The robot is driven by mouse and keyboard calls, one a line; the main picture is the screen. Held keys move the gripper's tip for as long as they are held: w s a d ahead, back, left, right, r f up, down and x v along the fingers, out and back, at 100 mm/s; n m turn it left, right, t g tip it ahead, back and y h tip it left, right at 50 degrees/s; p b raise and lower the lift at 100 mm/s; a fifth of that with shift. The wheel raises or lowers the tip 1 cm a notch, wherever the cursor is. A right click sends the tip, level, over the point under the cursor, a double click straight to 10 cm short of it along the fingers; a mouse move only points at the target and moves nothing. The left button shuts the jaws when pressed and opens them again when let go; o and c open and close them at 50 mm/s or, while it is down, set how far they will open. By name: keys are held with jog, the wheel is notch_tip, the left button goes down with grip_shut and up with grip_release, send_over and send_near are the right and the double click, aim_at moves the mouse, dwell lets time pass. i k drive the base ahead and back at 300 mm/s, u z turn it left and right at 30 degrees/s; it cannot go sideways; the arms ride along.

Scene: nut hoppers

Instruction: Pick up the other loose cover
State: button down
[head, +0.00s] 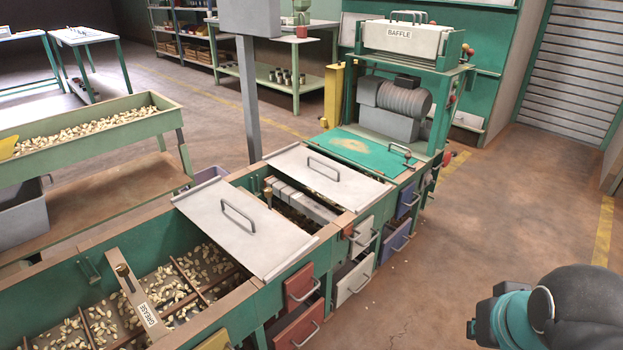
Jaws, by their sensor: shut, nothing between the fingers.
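A grey sheet cover with a bar handle (200,214) lies across the hopper bench, tilted over its rims, with hopper openings to both sides. A second grey cover with a bar handle (350,187) lies farther back along the bench, partly over the opening with grey blocks. The two covers lie apart. Both look unheld. A part of my arm with a teal ring shows at the lower right, off the bench. My gripper's fingers are not in view.
The near hopper (160,272) holds nuts between dividers and a board marked GREASE (136,297). A teal panel (360,149) and a motor machine marked BAFFLE (413,40) stand at the far end. A grey post (249,100) rises behind the bench. The floor at right is clear.

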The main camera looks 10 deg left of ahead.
aim_at(352, 189)
jog(key=u, duration=0.7)
jog(key=i, duration=1)
jog(key=z, duration=0.05)
jog(key=k, duration=1)
jog(key=z, duration=1.15)
jog(key=i, duration=0.95)
jog(key=u, duration=2.7)
jog(key=i, duration=0.5)
jog(key=z, duration=0.05)
